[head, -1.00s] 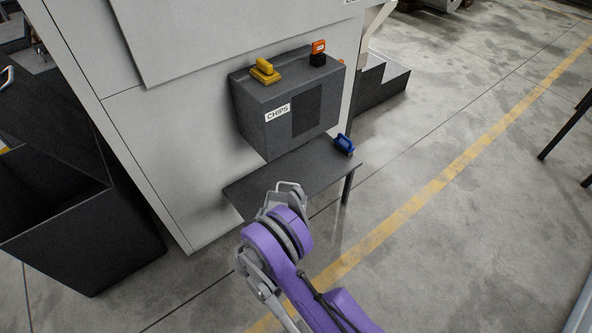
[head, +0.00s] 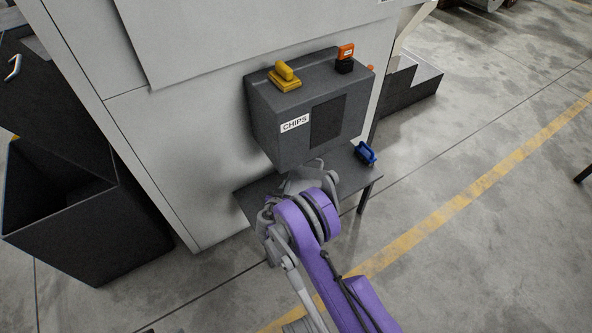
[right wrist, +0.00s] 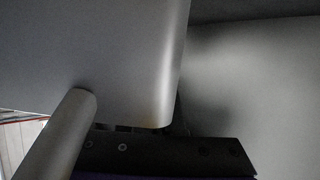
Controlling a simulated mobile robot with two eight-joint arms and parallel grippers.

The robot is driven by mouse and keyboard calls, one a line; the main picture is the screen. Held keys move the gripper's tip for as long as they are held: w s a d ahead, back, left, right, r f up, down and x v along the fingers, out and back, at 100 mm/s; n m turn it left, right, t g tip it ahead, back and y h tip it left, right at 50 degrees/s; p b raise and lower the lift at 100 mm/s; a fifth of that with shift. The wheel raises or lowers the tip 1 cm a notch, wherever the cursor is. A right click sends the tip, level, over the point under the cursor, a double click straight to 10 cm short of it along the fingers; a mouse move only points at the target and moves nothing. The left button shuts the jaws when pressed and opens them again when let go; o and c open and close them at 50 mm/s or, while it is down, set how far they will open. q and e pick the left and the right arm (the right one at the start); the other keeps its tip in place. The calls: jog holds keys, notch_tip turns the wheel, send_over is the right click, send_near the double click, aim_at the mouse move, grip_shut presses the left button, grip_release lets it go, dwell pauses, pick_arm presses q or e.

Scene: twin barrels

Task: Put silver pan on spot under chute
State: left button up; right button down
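My right gripper (head: 309,180) is at the dark shelf (head: 352,178) under the grey chute box marked CHIPS (head: 290,140). Its fingers are mostly hidden by my purple wrist, so open or shut does not show. In the right wrist view a large silver surface with a rounded corner (right wrist: 110,55), likely the silver pan, fills the upper left very close to the camera. A grey rod (right wrist: 58,135), perhaps its handle, runs below it. No whole pan shows in the head view. The spot on the shelf is covered by my arm or the box. My left gripper is not in view.
A blue clamp-like object (head: 365,154) sits at the shelf's right edge. A yellow block (head: 285,78) and an orange and black object (head: 345,60) are on the chute box. A dark open bin (head: 80,230) stands at left.

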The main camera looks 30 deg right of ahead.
jog(key=x, duration=0.4)
jog(key=b+x, duration=0.1)
jog(key=x, duration=0.3)
jog(key=r+b+x, duration=0.1)
jog(key=x, duration=0.3)
jog(key=shift+w+d, duration=0.15)
jog(key=shift+w, duration=0.1)
jog(key=shift+r, duration=0.1)
jog(key=c, duration=1.4)
grip_release()
jog(key=shift+b, duration=0.3)
jog(key=shift+c, duration=0.2)
jog(key=o, duration=0.4)
jog(key=shift+s, duration=0.1)
jog(key=p+v, duration=0.2)
jog(key=v, duration=1)
